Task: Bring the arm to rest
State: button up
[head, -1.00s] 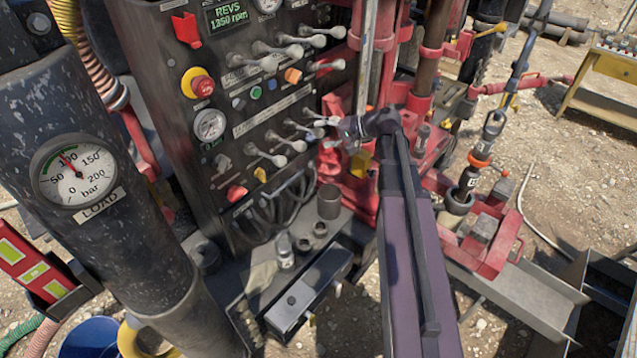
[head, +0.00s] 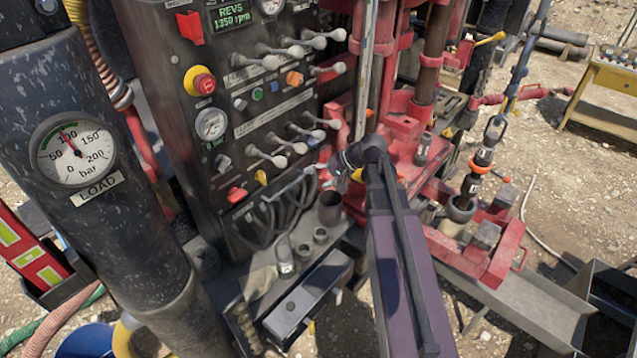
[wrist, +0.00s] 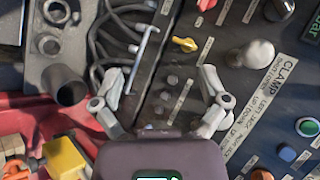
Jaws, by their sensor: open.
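My purple-grey arm (head: 400,270) rises from the bottom of the head view towards the black control panel (head: 170,75). My gripper (wrist: 160,85) shows in the wrist view with its two pale fingers spread well apart and nothing between them. It faces the lower part of the panel, where a yellow knob (wrist: 184,44) and a bare metal rod with a crosspiece (wrist: 140,55) show ahead of it. In the head view the fingers are small and partly hidden by the wrist; whether they touch the panel is hard to tell.
Levers with pale knobs (head: 266,156) stick out from the panel close to my gripper. A grey cup (head: 329,207) stands on the ledge below. Red rig machinery (head: 490,245) lies right of my arm. A black column with a load gauge (head: 75,152) stands at left.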

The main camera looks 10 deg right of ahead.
jog(key=shift+s+f, duration=0.15)
dwell(0.5)
jog(key=s+f+n+g+h+b, duration=0.3)
jog(key=s+f+h+b, duration=0.6)
jog(key=s+f, duration=0.4)
notch_tip(320, 180, down, 3)
jog(key=shift+r, duration=0.2)
